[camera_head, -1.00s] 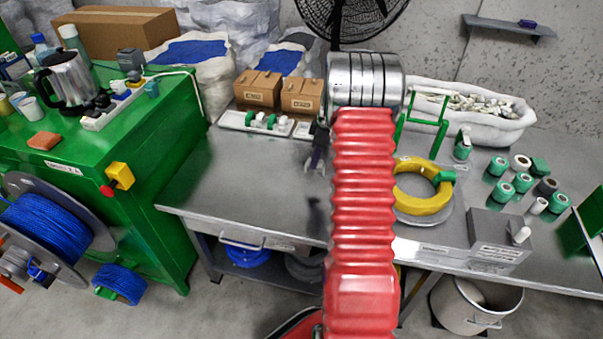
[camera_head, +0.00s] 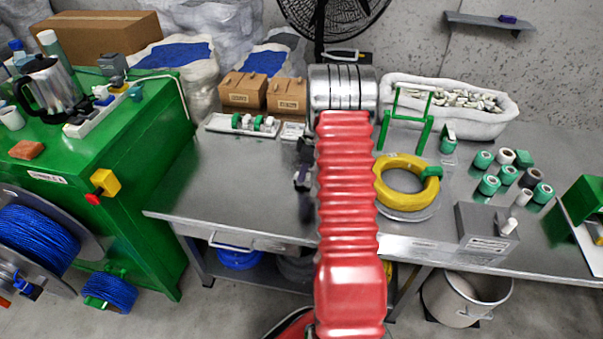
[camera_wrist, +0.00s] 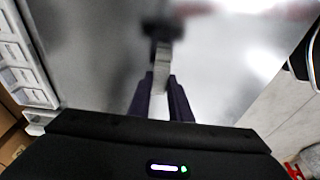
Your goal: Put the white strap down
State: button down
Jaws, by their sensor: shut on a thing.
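My gripper (camera_head: 302,183) shows as a dark shape left of my red arm sleeve, over the steel table. In the wrist view, my gripper (camera_wrist: 160,98) has its two dark purple fingers closed on the white strap (camera_wrist: 162,76). The strap is a narrow pale strip running between the fingers and out past their tips. A dark blurred shadow lies on the steel surface beyond it. I cannot tell whether the strap touches the table. The strap cannot be made out in the head view.
The steel table (camera_head: 232,190) is bare to the left of my arm. A white tray (camera_head: 215,125) and cardboard boxes (camera_head: 243,92) stand behind. A yellow coil (camera_head: 382,199) lies to the right, with several green rolls (camera_head: 489,185) beyond. A green bench (camera_head: 130,180) stands left.

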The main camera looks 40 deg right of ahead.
jog(key=c, duration=1.6)
grip_release()
jog(key=r, duration=0.4)
jog(key=s+d+r, duration=0.1)
jog(key=r, duration=0.7)
jog(key=shift+s+d, duration=0.2)
jog(key=shift+s, duration=0.2)
